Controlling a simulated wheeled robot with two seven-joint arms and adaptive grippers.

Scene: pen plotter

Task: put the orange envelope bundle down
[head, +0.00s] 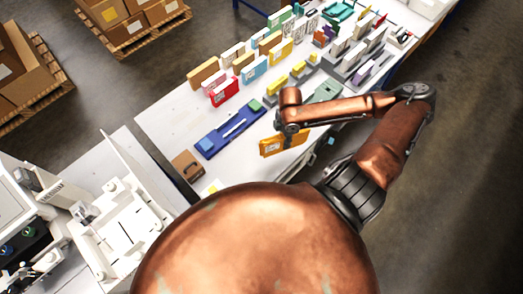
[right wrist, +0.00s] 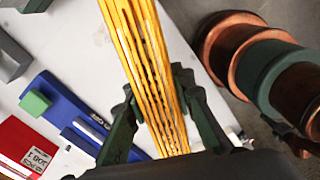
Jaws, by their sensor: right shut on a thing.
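The orange envelope bundle (head: 284,143) is in my right gripper (head: 289,128), over the near part of the white table (head: 164,119). In the right wrist view the bundle (right wrist: 146,62) shows edge-on as a stack of several envelopes. It stands between the two dark green fingers of the right gripper (right wrist: 160,115), which are shut on it. Whether its lower edge touches the table cannot be told. My left gripper is in neither view.
A blue tray (head: 215,142) with a pen and a green block lies left of the bundle. A brown box (head: 187,164) sits near the table's left end. A red box (head: 223,91) and several coloured packs stand farther back. Bare table lies between tray and bundle.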

